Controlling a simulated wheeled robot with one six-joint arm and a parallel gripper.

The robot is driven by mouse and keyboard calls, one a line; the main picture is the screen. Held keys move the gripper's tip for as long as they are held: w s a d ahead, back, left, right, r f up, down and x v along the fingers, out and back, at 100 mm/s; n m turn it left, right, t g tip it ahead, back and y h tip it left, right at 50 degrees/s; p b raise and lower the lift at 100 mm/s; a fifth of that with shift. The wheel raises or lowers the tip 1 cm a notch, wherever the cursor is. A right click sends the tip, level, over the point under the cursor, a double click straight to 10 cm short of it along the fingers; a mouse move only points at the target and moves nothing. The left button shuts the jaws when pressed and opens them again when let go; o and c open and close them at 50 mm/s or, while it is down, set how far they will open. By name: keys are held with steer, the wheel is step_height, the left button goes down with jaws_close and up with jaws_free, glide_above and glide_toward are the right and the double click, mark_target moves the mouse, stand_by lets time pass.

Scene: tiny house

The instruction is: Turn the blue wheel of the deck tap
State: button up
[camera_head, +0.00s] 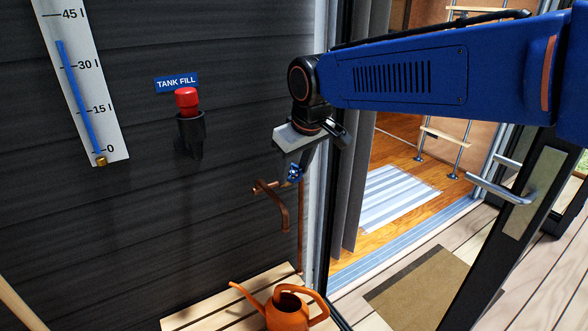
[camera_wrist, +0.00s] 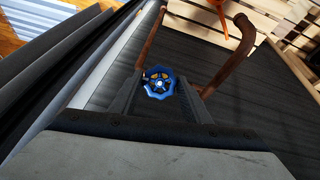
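The deck tap's blue wheel (camera_head: 294,173) sits on the copper tap (camera_head: 272,205) by the dark wall, just below and beside my gripper (camera_head: 303,163). In the wrist view the blue wheel (camera_wrist: 159,83) shows between the two dark fingertips of my gripper (camera_wrist: 159,92), with the copper pipes (camera_wrist: 222,62) beyond it. The fingers stand apart, one on each side of the wheel and very near its rim. Whether they touch the rim is unclear. In the head view part of the wheel is hidden by the finger.
An orange watering can (camera_head: 287,312) stands on a slatted wooden surface (camera_head: 205,313) under the tap. A grey curtain (camera_head: 362,130) and an open door (camera_head: 520,200) are to the right.

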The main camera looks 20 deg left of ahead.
steer(key=n, duration=0.2)
steer(key=shift+s+n, duration=0.1)
steer(key=shift+n, duration=0.2)
steer(key=shift+n+t, duration=0.7)
steer(key=shift+n, duration=1.3)
steer(key=o, duration=1)
steer(key=shift+o, duration=0.2)
steer(key=v, duration=1.7)
steer(key=shift+s+a+r, duration=0.15)
steer(key=shift+s+a, duration=0.15)
